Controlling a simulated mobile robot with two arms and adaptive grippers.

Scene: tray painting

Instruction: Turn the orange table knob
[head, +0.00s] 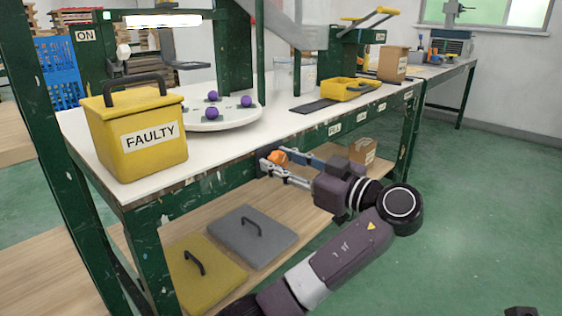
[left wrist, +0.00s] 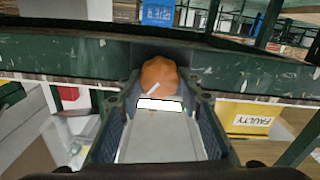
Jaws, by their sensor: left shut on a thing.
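The orange table knob (head: 277,157) sits on the front edge of the workbench, below the tabletop. The gripper partly hides the knob in the head view. My right gripper is not in view.
On the workbench (head: 222,152) stand a yellow FAULTY bin (head: 155,155), a round white turntable (head: 205,124) with purple balls, a yellow tray (head: 347,92) and a cardboard box (head: 393,64). Grey (head: 275,240) and yellow lids (head: 205,280) lie on the lower shelf.

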